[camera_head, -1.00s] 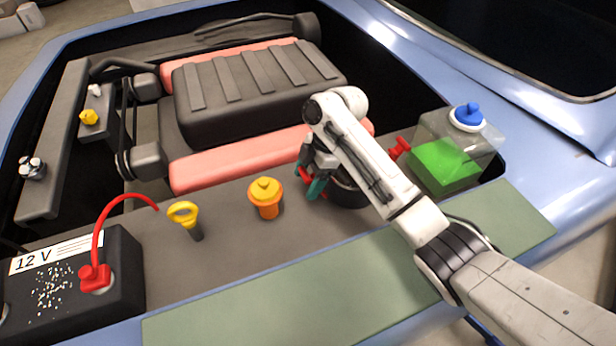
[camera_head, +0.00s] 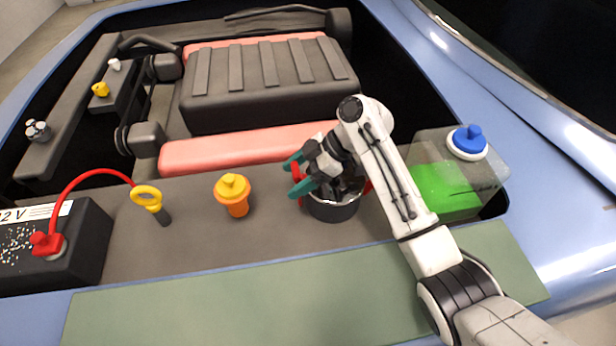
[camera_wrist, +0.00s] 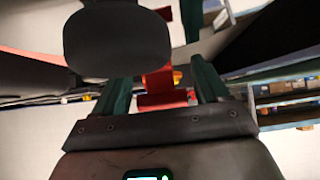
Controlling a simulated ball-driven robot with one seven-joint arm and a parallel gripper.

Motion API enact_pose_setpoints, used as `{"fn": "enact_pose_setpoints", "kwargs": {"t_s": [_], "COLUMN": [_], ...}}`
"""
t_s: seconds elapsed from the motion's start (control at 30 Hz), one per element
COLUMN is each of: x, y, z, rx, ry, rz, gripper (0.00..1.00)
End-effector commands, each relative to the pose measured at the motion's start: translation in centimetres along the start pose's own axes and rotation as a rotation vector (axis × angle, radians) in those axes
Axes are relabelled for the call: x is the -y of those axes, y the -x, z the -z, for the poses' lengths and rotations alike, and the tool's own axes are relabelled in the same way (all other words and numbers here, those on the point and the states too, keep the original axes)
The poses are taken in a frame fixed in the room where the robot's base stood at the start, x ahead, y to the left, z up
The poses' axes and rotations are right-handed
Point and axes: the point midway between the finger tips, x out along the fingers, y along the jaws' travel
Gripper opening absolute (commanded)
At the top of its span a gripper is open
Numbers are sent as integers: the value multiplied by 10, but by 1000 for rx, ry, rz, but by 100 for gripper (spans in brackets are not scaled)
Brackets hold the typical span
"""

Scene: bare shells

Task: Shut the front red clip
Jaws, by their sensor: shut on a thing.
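The round dark canister (camera_head: 333,208) with a pale rim stands upright right of centre in the head view. My gripper (camera_head: 296,173) is at its upper left side, with teal fingers pointing left. The fingers are shut on a red clip (camera_head: 297,172), which shows as a small red piece between them. In the wrist view the red clip (camera_wrist: 158,92) stands between the two teal fingers, with a dark rounded part (camera_wrist: 118,40) partly in front of it. Another red clip (camera_head: 367,187) shows at the canister's right, mostly behind my arm. The top of the canister is largely hidden.
An orange container with yellow cap (camera_head: 233,195) and a yellow-ringed dipstick (camera_head: 148,198) stand to the left. The battery (camera_head: 82,250) is at far left. A clear tank (camera_head: 455,175) with green fluid is close on the right. The green front strip (camera_head: 270,295) is clear.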

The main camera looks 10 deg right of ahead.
Motion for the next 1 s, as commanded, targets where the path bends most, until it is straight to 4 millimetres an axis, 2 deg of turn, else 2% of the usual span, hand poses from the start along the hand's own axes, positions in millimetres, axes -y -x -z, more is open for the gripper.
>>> {"fn": "enact_pose_setpoints", "kwargs": {"t_s": [0.2,0.63,0.67,0.83,1.0], "x": [-1,-1,-1,0,0], "y": [1,3,3,2,2], "z": [-1,-1,-1,-1,-1], "rx": [-55,-63,-62,-62,-61], "ry": [1,0,0,0,0], "rz": [-3,-3,-3,-2,-1], "gripper": [19,19,76,92,92]}}
